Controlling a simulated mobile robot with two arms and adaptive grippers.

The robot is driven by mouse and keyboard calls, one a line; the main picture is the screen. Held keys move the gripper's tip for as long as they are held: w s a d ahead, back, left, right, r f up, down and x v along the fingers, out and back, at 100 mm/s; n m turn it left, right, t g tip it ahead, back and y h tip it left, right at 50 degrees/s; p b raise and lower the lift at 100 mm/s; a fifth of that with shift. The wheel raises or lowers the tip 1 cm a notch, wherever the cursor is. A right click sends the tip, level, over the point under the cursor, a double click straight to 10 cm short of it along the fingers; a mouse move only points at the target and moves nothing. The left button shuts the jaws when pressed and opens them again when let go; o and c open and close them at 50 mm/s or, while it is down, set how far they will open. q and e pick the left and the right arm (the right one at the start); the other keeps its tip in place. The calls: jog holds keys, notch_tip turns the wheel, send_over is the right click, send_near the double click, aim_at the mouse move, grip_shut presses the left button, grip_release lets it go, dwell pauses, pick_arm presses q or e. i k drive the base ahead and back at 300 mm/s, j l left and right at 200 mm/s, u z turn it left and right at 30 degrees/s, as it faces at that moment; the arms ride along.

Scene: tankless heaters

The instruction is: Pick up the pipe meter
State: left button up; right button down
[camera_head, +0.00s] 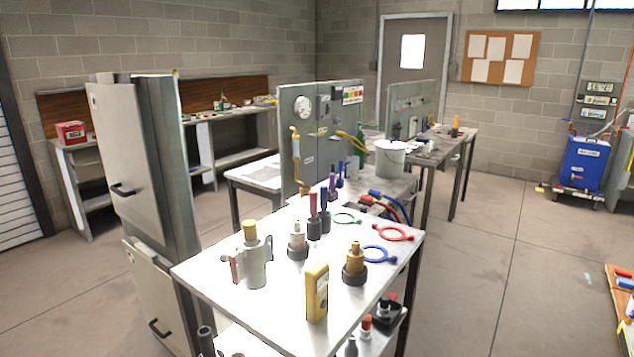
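A yellow upright handheld device (317,293) with a darker face panel stands near the front edge of the grey-white table (215,270); it looks like a meter, but no label confirms that it is the pipe meter. A grey metal fitting with a yellow cap (254,262) stands to its left. A brass fitting on a dark base (355,265) stands to its right and a little behind. Neither of my grippers is in view.
A tall grey cabinet (150,170) stands left of the table. Blue (380,254) and red (393,232) rings lie at the table's right side. A panel with a gauge (303,106) and a white bucket (391,158) stand behind.

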aim_at(317, 276)
jog(key=l+u, duration=0.15)
jog(key=u, duration=0.55)
jog(key=l+u, duration=0.35)
jog(key=l, duration=0.35)
jog(key=l+u, duration=0.4)
jog(key=l, duration=0.35)
jog(key=l+u, duration=0.35)
jog(key=l, duration=0.35)
jog(key=k, duration=0.05)
